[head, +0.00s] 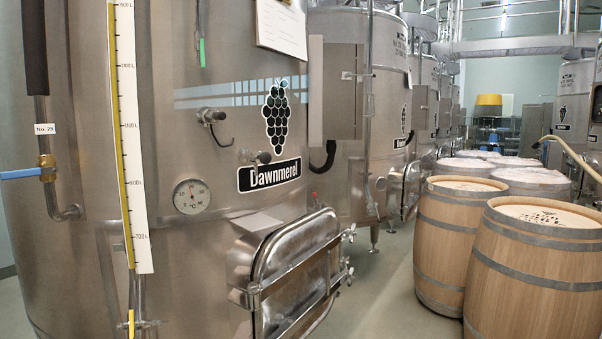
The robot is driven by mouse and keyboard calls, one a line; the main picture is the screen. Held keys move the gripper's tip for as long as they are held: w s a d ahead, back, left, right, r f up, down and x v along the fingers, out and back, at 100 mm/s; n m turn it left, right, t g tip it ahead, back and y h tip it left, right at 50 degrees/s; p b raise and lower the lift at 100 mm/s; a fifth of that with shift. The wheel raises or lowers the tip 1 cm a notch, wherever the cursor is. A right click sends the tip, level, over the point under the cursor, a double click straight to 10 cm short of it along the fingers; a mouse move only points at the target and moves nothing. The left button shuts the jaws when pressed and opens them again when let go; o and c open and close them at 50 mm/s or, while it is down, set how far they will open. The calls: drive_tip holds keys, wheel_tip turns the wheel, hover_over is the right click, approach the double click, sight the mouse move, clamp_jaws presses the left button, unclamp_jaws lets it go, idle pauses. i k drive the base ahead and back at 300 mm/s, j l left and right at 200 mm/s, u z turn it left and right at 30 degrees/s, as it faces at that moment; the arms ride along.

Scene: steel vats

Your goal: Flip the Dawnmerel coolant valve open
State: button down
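The steel vat (215,150) with the Dawnmerel label (270,175) fills the left half of the head view. At its far left, a vertical pipe (41,108) runs down its front. A brass valve (47,168) sits on this pipe below a tag reading "No. 25" (45,129). The valve's blue lever (20,174) points left, roughly level and crosswise to the pipe; its left end reaches the picture edge. Below the valve the pipe bends right into the vat. My gripper is not in view.
A yellow-and-white level scale (134,140) stands right of the valve, with a yellow-handled fitting (131,322) at its foot. A dial gauge (191,197), small taps (211,117) and a hatch (295,270) stick out. Wooden barrels (535,270) stand at right; an aisle (375,285) lies between.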

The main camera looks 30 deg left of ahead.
sight(38, 171)
drive_tip(key=u, duration=2.4)
drive_tip(key=i+j, duration=0.3)
drive_tip(key=i, duration=0.15)
drive_tip(key=i+j, duration=0.3)
drive_tip(key=i, duration=0.15)
drive_tip(key=i+j, duration=0.3)
drive_tip(key=i, duration=0.15)
